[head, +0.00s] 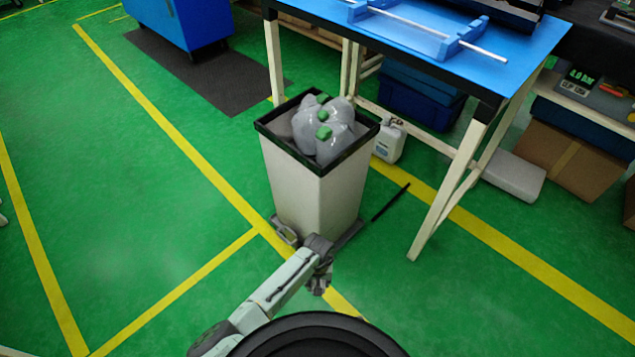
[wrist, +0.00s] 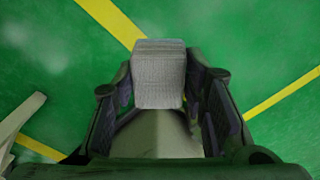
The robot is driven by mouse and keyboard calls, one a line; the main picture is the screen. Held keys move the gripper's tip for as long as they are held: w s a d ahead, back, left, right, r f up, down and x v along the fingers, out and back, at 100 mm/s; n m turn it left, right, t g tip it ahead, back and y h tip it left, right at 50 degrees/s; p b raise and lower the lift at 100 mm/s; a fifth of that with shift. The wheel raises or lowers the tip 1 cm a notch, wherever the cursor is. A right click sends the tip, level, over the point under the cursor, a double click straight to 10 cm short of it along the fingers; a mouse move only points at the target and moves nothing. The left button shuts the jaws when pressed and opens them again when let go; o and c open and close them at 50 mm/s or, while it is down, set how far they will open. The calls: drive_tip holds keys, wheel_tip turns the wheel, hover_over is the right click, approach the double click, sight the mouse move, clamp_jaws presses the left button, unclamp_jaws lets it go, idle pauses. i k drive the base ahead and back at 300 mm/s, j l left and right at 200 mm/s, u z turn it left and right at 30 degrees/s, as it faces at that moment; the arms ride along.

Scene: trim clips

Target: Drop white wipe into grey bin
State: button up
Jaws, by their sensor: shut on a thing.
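The white wipe (wrist: 160,75) shows in the wrist view as a pale, textured block between the two dark fingers of my gripper (wrist: 161,92). My gripper is shut on it, with green floor behind. In the head view my gripper (head: 319,283) is low, in front of the bin's base, and I cannot make out the wipe there. The grey bin (head: 312,203) stands upright in the middle of the head view, a tall pale box with a black rim and open top.
A blue-topped workbench (head: 400,45) stands behind and right of the bin, its pale leg (head: 447,190) close by. A white jug (head: 389,143) stands beside the bin. A blue cabinet (head: 180,22) is at the back left.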

sight(321, 157)
drive_tip(key=j+z, duration=0.15)
drive_tip(key=z, duration=0.3)
drive_tip(key=i+j+z, duration=0.1)
drive_tip(key=z, duration=0.35)
drive_tip(key=j+z, duration=0.5)
drive_tip(key=j, duration=0.55)
drive_tip(key=k, duration=0.05)
